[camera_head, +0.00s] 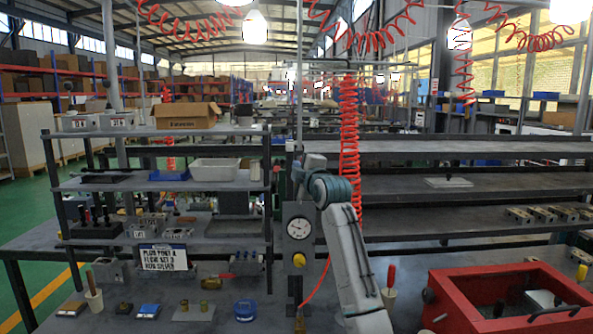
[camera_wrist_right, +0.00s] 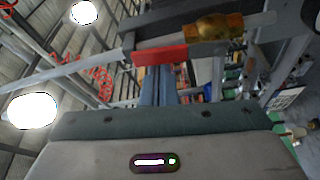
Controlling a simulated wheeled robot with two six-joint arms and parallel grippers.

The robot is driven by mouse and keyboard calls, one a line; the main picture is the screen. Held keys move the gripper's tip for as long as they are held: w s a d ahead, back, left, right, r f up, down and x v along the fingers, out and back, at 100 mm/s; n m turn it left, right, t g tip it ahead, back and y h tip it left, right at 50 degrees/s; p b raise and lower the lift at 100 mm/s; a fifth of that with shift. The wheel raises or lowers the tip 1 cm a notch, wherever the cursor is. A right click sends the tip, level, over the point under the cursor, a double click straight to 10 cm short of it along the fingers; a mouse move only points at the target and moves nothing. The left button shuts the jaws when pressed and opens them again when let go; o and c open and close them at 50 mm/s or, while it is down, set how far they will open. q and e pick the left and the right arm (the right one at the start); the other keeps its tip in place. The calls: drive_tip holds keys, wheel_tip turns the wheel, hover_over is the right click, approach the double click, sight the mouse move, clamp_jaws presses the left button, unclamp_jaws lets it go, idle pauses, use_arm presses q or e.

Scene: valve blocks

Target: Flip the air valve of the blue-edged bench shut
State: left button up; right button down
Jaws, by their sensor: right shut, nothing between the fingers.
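In the right wrist view an air valve with a brass body (camera_wrist_right: 212,27) sits on a grey pipe at the top. Its red lever (camera_wrist_right: 160,55) lies roughly along the pipe, to the left of the body. My right gripper (camera_wrist_right: 158,78) is shut and empty, its fingers just below the red lever in the picture; I cannot tell whether they touch it. In the head view my right arm rises in the middle, with the right gripper (camera_head: 303,172) small and partly hidden at its far end. No blue bench edge can be made out there. My left gripper is not in view.
A pressure gauge (camera_head: 299,228) with a yellow knob stands left of my right arm. A coiled red hose (camera_head: 349,140) hangs behind the arm. A red tub (camera_head: 470,318) stands at the right. Shelves with a cardboard box (camera_head: 186,115) and a white bin (camera_head: 214,169) are at the left.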

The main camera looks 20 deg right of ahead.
drive_tip(key=s+d+f+m+t+h+b, duration=0.1)
drive_tip(key=d+f+m+h+b, duration=0.3)
drive_tip(key=m, duration=1)
drive_tip(key=shift+s+d+f+t+b, duration=0.25)
drive_tip(key=shift+s+d+t+b, duration=0.15)
drive_tip(key=shift+d+t+b, duration=0.55)
drive_tip(key=shift+d+f+p, duration=0.15)
drive_tip(key=shift+f+p, duration=0.1)
drive_tip(key=shift+p, duration=0.05)
drive_tip(key=shift+r, duration=0.1)
